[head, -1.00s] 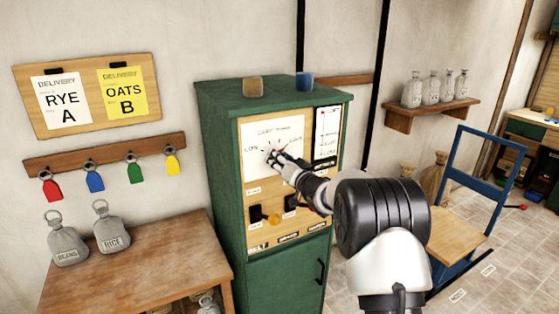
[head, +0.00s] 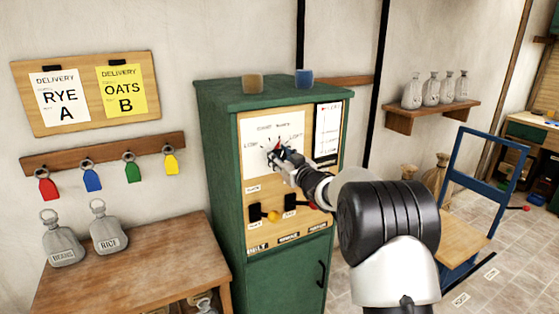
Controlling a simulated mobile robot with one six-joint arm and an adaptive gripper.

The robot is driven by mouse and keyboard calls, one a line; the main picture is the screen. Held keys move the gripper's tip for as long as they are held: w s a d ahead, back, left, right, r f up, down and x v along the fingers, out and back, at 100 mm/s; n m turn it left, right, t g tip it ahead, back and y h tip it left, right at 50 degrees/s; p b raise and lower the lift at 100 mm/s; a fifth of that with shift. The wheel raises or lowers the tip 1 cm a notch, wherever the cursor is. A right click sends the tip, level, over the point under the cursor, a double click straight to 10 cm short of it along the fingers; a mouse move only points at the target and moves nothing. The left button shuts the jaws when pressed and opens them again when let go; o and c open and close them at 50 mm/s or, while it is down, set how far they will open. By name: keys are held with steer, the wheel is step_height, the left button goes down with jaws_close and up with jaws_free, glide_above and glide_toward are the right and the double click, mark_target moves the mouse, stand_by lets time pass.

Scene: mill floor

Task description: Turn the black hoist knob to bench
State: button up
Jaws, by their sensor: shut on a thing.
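The green cabinet (head: 222,170) has a white dial plate (head: 252,128) on its wooden front panel. The plate has small labels around the dial: one at the left, one or two along the top, and one at the right that looks like "LOFT"; they are too small to read surely. My gripper (head: 277,152) is at the dial, shut on the black hoist knob. The gripper covers most of the knob, and a bit of red and dark shows at its tip. I cannot tell which label the knob points to.
A white chart (head: 327,132) is at the panel's right. Two cups stand on the cabinet. A wooden table (head: 135,265) with sacks is at left, a blue cart (head: 483,190) at right.

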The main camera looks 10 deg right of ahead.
steer(key=shift+n, duration=0.5)
steer(key=o, duration=1.1)
steer(key=v, duration=1.2)
